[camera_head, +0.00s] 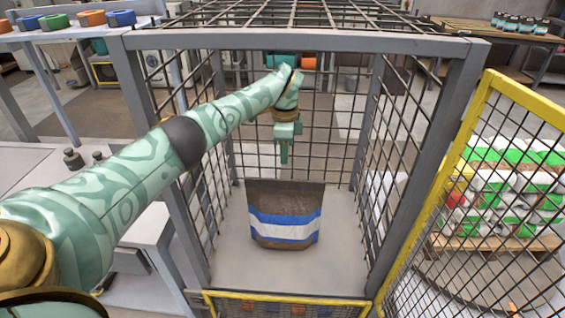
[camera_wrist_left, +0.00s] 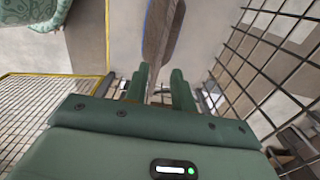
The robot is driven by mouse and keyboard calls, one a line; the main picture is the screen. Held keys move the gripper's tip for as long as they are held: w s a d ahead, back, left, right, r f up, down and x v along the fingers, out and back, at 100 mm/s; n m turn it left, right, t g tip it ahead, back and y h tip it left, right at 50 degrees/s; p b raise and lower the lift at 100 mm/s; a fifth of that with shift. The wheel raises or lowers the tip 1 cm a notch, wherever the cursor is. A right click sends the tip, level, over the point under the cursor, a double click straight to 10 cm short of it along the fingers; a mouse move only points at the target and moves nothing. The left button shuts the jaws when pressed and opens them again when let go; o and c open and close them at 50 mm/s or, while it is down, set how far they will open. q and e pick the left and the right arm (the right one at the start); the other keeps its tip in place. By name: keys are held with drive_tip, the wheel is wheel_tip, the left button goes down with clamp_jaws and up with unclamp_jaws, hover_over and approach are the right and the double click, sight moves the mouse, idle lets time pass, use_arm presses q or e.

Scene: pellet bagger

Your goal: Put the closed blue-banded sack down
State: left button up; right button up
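The brown sack (camera_head: 284,203) with blue and white bands stands upright on the grey floor of the mesh cage. Its top looks like a flat, closed edge. My left arm reaches into the cage from the left, and my left gripper (camera_head: 284,160) points down above the sack's top edge, with a small gap between. In the left wrist view, its two fingers (camera_wrist_left: 159,85) are apart, and the sack (camera_wrist_left: 163,30) shows from above as a narrow brown shape beyond them. Nothing is seen clamped between the fingers. My right gripper is out of view.
Grey posts and mesh walls of the cage (camera_head: 300,46) surround my left forearm and the sack. A yellow-framed mesh gate (camera_head: 435,180) stands at the right. Bare cage floor (camera_head: 240,275) lies around the sack. Stacked bags (camera_head: 510,185) sit on a pallet beyond the gate.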

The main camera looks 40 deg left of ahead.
use_arm(q)
drive_tip(key=s+d+f+m+t+h, duration=0.1)
drive_tip(key=s+d+f+m+h, duration=0.25)
drive_tip(key=d+f, duration=0.55)
drive_tip(key=s+d+f+m+h, duration=0.2)
drive_tip(key=d+f+h, duration=0.3)
drive_tip(key=d+f, duration=0.35)
drive_tip(key=s+d+f+n+t+h, duration=0.1)
drive_tip(key=s+d+f+n+t, duration=0.15)
drive_tip(key=f, duration=0.35)
drive_tip(key=s+d+f+n+t+h, duration=0.1)
drive_tip(key=s+f+t, duration=0.25)
drive_tip(key=f, duration=0.25)
drive_tip(key=s+a+f+n+y, duration=0.35)
drive_tip(key=s+f, duration=0.55)
drive_tip(key=s, duration=0.3)
drive_tip(key=s+a+f+n+y, duration=0.4)
drive_tip(key=s+f, duration=0.4)
drive_tip(key=s, duration=0.4)
drive_tip(key=s+f+n+g+y, duration=0.2)
drive_tip(key=s+g, duration=0.5)
drive_tip(key=s, duration=2.2)
drive_tip(key=shift+s+a+f+y, duration=0.15)
drive_tip(key=shift+s+f+y, duration=0.3)
drive_tip(key=shift+f, duration=0.5)
drive_tip(key=shift+n, duration=0.25)
